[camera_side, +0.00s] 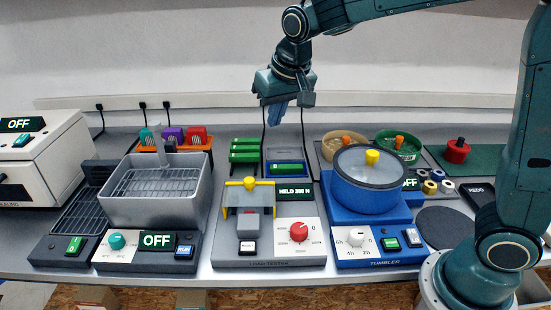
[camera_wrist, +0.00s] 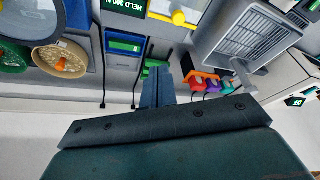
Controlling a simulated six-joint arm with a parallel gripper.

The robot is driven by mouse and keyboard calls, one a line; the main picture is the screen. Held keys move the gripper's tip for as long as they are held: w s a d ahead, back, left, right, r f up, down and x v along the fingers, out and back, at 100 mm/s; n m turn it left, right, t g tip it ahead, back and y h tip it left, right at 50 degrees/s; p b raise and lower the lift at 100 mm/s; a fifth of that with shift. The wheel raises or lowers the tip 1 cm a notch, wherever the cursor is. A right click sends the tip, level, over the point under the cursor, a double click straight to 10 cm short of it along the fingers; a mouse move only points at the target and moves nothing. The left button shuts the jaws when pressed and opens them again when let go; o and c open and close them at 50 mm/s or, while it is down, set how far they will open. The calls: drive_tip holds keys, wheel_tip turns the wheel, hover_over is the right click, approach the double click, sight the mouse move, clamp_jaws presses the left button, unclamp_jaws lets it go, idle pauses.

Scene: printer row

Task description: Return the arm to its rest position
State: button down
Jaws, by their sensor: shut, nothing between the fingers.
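My gripper (camera_side: 277,113) hangs in the air above the back of the bench, over the load tester, with its fingers pointing down. It is shut and holds nothing. In the wrist view its blue-grey fingers (camera_wrist: 157,86) lie together. My arm comes in from the right and bends over the top of the side view. The gripper touches nothing.
Below stand the load tester (camera_side: 226,248) with green bars (camera_side: 245,145), a blue tumbler (camera_side: 370,203), a grey tank (camera_side: 133,206), an orange rack (camera_side: 180,147) and a white cabinet (camera_side: 40,165). A wall rail (camera_side: 200,101) with plugs runs behind. The air around the gripper is free.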

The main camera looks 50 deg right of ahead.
drive_tip(key=s+d+n, duration=0.1)
drive_tip(key=s+d, duration=0.1)
drive_tip(key=s, duration=1.1)
drive_tip(key=s+d+r+n+t, duration=0.1)
drive_tip(key=s+d, duration=0.2)
drive_tip(key=s, duration=1)
drive_tip(key=shift+s+d+n+y, duration=0.2)
drive_tip(key=shift+n+y, duration=0.2)
